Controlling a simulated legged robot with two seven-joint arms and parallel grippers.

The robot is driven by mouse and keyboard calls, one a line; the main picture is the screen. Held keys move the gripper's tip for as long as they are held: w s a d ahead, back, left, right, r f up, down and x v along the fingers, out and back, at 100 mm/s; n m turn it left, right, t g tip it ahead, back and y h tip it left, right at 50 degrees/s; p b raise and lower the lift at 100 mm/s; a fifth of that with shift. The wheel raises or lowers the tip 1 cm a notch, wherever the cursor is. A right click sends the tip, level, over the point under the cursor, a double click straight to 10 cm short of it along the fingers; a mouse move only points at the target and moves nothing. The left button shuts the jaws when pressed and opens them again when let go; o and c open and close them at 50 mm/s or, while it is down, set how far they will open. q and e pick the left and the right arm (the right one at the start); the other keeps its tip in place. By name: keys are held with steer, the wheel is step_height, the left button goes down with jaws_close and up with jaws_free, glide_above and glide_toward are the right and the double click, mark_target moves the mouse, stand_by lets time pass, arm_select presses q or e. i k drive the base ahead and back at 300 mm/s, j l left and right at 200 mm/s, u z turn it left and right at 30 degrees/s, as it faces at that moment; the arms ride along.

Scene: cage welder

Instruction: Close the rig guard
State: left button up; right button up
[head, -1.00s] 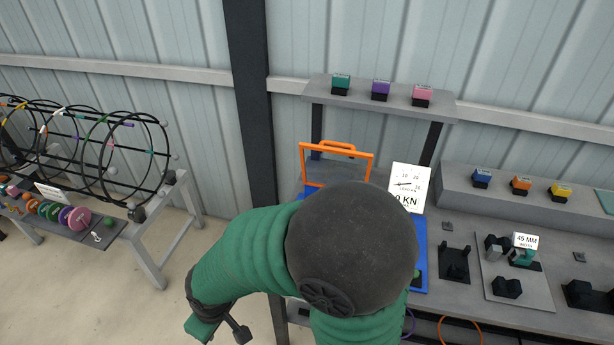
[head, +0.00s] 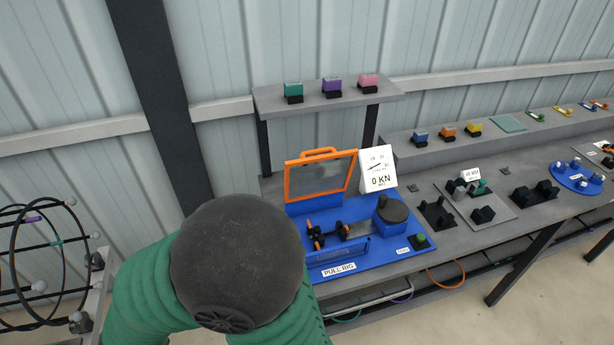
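The rig guard (head: 321,176) is an orange-framed clear panel with an orange handle on its top edge. It stands raised at the back of the blue pull rig (head: 376,262). Black clamp parts (head: 330,232) sit uncovered in front of it on the rig. A dark round knob and a small green button are at the rig's right side. My arm, green with a large dark joint, fills the lower left and hides the rig's left front corner. Neither of my grippers shows in the head view now.
A gauge card (head: 377,170) reading 0 KN stands right of the guard. A shelf (head: 290,103) with green, purple and pink blocks is behind. Fixtures and a blue round plate (head: 577,176) line the bench to the right. A wire cage (head: 45,262) stands at left.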

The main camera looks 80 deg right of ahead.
mark_target(303, 160)
steer(key=i+z, duration=0.2)
steer(key=z, duration=0.2)
steer(key=i+z, duration=0.2)
steer(key=z, duration=0.2)
steer(key=i+z, duration=0.15)
steer(key=z, duration=0.3)
steer(key=i+j+z, duration=0.1)
steer(key=z, duration=0.3)
steer(key=i+j+z, duration=0.2)
steer(key=z, duration=0.2)
steer(key=i+z, duration=0.2)
steer(key=z, duration=0.25)
steer(key=i+j+z, duration=0.15)
steer(key=z, duration=0.3)
steer(key=i+j+z, duration=0.15)
steer(key=z, duration=0.25)
steer(key=i+j+z, duration=0.2)
steer(key=z, duration=0.25)
steer(key=i+j+z, duration=0.1)
steer(key=j+z, duration=0.2)
steer(key=z, duration=0.15)
steer(key=j+z, duration=0.3)
steer(key=z, duration=0.15)
steer(key=j+z, duration=0.2)
steer(key=j, duration=0.25)
steer(key=k+j+z, duration=0.2)
steer(key=j, duration=0.25)
steer(key=j+z, duration=0.2)
steer(key=j, duration=0.25)
